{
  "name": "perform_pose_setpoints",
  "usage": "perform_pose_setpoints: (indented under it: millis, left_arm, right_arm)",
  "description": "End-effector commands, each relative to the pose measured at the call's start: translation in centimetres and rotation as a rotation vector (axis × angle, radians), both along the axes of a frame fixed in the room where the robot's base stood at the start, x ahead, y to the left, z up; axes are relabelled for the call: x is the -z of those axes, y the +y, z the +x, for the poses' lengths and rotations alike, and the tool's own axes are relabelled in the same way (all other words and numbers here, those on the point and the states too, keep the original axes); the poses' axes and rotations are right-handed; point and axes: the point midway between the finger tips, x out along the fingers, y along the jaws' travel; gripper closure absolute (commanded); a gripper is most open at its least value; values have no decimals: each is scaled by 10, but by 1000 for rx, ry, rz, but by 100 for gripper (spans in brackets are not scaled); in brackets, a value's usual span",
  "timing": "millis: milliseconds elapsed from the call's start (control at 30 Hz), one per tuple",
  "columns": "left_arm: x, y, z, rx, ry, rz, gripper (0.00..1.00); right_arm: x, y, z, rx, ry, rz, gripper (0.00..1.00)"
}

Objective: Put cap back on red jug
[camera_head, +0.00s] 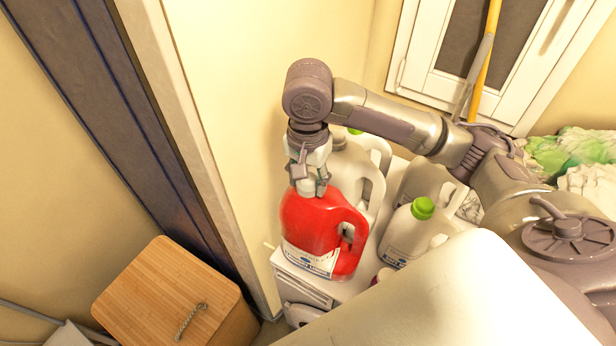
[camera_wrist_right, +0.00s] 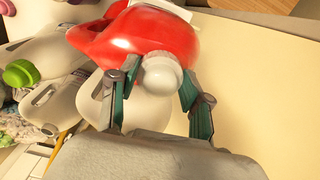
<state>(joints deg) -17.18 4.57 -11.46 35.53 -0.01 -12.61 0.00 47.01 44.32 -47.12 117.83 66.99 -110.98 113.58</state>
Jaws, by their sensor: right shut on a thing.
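The red jug (camera_head: 318,228) stands upright near the front of a white surface. Its red handle is on the right and a white label is on its front. My right gripper (camera_head: 312,187) points down directly over the jug's neck. It is shut on the white cap (camera_wrist_right: 162,74), which sits between its teal fingertips in the right wrist view, against the top of the red jug (camera_wrist_right: 165,35). The gripper covers the neck in the head view, so I cannot tell whether the cap is seated. My left gripper is not in view.
White bottles crowd behind and right of the jug, including one with a green cap (camera_head: 422,208). A wall is close on the left. A wooden box (camera_head: 165,290) stands lower left. Crumpled green-white cloth (camera_head: 570,152) lies at right.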

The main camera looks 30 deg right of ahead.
Motion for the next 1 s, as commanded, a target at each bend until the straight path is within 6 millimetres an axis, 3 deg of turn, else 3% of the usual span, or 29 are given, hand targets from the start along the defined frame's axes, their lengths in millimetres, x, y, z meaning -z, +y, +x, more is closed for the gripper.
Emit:
perform_pose_setpoints:
  millis: [233, 600, 700, 1000]
  left_arm:
    - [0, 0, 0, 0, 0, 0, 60]
    - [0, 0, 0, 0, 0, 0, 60]
    - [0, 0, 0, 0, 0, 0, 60]
    - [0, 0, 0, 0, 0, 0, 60]
  right_arm:
    - [2, 1, -1, 63, 3, 1, 87]
    - [2, 0, -1, 733, 3, -2, 87]
    - [2, 0, -1, 849, 3, -2, 87]
    - [2, 0, -1, 902, 3, -2, 87]
